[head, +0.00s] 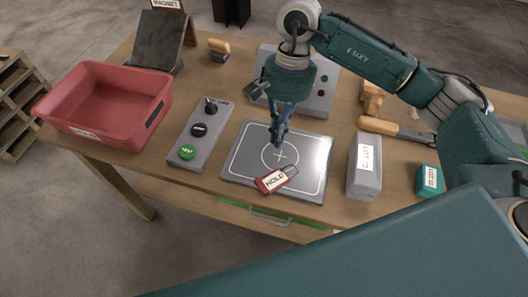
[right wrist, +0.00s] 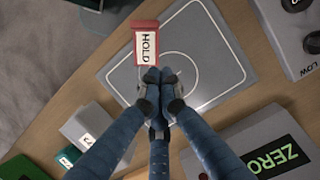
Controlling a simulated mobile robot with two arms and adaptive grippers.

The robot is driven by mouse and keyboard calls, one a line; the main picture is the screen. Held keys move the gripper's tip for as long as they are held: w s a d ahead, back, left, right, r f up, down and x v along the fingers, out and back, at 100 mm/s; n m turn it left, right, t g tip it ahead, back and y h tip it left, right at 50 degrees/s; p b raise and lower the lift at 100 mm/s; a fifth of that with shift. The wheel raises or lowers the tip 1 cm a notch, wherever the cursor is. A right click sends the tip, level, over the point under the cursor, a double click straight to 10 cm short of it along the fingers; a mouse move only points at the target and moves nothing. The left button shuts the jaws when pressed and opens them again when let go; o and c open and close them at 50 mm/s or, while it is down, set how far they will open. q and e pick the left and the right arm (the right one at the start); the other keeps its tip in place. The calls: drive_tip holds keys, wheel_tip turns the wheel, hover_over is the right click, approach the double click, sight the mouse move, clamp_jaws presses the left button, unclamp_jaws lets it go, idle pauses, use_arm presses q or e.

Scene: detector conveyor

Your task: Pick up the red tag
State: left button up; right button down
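The red tag (head: 276,180) with a white HOLD label and a grey shackle-like loop lies at the front edge of the grey plate (head: 238,165). In the right wrist view the tag (right wrist: 145,44) sits just beyond my fingertips. My right gripper (head: 278,140) hangs over the plate, pointing down, behind the tag and apart from it. In the right wrist view its blue fingers (right wrist: 160,80) come together at the tips with nothing seen between them. My left gripper is not in view.
A red bin (head: 100,83) stands at the left. A button panel (head: 196,150) is left of the plate, and a grey labelled block (head: 365,178) is to its right. A grey box with buttons (head: 318,88) stands behind. A teal box (head: 429,181) sits further right.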

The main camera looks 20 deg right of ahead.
sight(261, 188)
drive_tip(key=x, duration=0.2)
drive_tip(key=p+x, duration=0.1)
drive_tip(key=x, duration=0.1)
drive_tip(key=d+p+x, duration=0.1)
drive_tip(key=x, duration=0.1)
drive_tip(key=shift+a+f, duration=0.15)
drive_tip(key=shift+f, duration=0.35)
drive_tip(key=shift+p+x, duration=0.5)
drive_tip(key=shift+x, duration=0.3)
drive_tip(key=shift+s+a+p, duration=0.9)
drive_tip(key=shift+a+p, duration=0.05)
drive_tip(key=shift+a, duration=0.05)
drive_tip(key=shift+s+a+f+p, duration=0.2)
drive_tip(key=shift+s+a+p, duration=0.1)
drive_tip(key=shift+s+a, duration=0.25)
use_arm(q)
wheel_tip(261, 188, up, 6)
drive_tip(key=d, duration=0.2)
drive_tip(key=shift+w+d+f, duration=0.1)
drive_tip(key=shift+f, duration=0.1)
